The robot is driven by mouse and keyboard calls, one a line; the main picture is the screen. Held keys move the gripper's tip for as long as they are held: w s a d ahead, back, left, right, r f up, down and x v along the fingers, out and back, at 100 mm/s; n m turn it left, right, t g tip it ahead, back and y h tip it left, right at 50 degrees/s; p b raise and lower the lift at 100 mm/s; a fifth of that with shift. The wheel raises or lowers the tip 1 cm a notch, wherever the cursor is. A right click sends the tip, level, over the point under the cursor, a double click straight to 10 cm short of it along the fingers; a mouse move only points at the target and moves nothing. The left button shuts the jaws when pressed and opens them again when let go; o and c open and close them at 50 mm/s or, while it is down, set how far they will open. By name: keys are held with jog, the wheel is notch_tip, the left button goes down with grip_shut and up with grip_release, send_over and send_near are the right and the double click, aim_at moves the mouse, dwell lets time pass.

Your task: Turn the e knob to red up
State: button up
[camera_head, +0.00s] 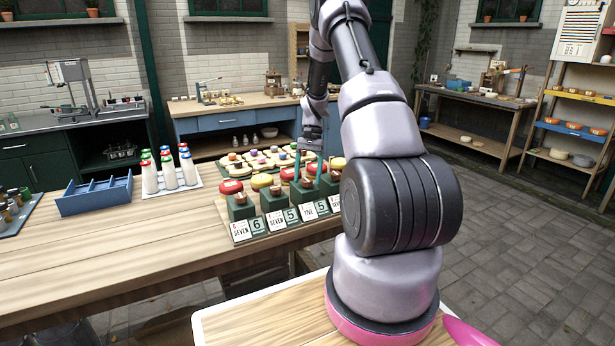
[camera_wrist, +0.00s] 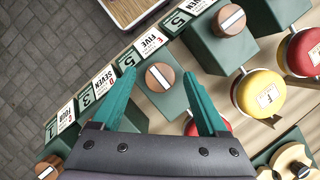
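A round wooden knob (camera_wrist: 160,77) with a white bar across its top sits on a dark green block (camera_wrist: 165,100); the bar lies diagonally in the wrist view. A card reading E FIVE (camera_wrist: 150,42) is at the block's front edge. My gripper (camera_wrist: 159,78) is open, its teal fingers on either side of the knob, with gaps visible; I cannot tell their height against it. In the head view my gripper (camera_head: 309,168) points down over the row of blocks. A red round piece (camera_wrist: 196,128) is partly hidden behind the right finger. No red mark shows on the knob.
Similar green blocks with knobs stand close on both sides, one with a knob (camera_wrist: 229,20) at upper right. Yellow (camera_wrist: 259,93) and red round pieces lie behind the row. A blue tray (camera_head: 95,194) and capped bottles (camera_head: 168,172) stand left on the table (camera_head: 120,245).

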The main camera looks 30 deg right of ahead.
jog(key=v, duration=1)
jog(key=shift+w+r, duration=0.2)
jog(key=shift+r, duration=0.15)
jog(key=shift+d, duration=0.1)
